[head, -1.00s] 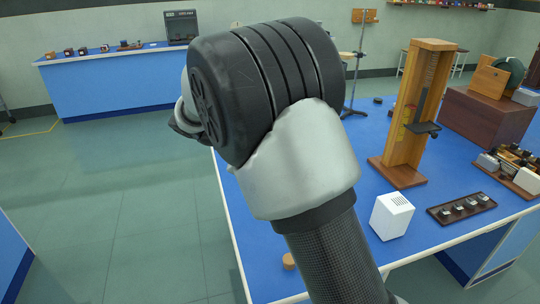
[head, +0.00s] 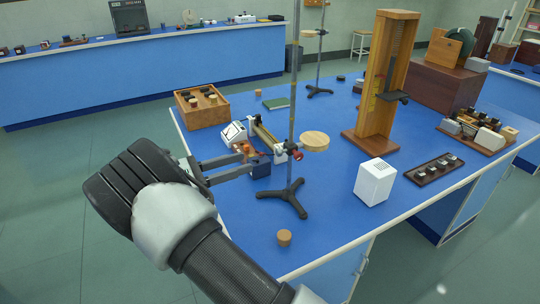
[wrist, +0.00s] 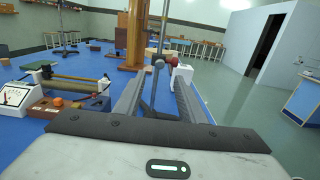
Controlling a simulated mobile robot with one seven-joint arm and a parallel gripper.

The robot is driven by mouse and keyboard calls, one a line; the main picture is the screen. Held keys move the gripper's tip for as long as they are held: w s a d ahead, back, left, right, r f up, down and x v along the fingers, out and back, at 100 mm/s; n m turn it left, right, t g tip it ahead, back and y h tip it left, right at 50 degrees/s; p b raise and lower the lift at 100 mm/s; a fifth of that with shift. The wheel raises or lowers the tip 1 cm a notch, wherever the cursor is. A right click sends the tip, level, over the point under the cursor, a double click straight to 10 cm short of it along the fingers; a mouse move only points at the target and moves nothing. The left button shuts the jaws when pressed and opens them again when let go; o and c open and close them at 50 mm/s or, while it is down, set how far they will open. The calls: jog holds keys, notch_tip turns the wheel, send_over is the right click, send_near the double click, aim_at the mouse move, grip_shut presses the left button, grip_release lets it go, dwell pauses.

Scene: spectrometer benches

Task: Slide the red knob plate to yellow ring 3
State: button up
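The red knob plate (head: 314,141) is a round wooden plate on a clamp at a thin upright metal rod (head: 294,80). The rod stands on a dark tripod base (head: 290,198) near the blue bench's front. The clamp's red knob (head: 298,156) faces the front; it also shows in the wrist view (wrist: 172,61). My gripper (head: 250,164) is open and level, left of the rod and pointing at the clamp. In the wrist view my fingers (wrist: 160,82) are apart with nothing held, and the rod and knob lie beyond the tips. I cannot make out yellow ring 3 on the rod.
A second rod stand (head: 319,65) is farther back. A tall wooden frame (head: 388,80) and a white cube (head: 375,182) stand to the right. A small cork-coloured cylinder (head: 284,238) is at the front.

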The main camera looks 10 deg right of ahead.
aim_at(277, 152)
jog(key=x, duration=1)
grip_shut()
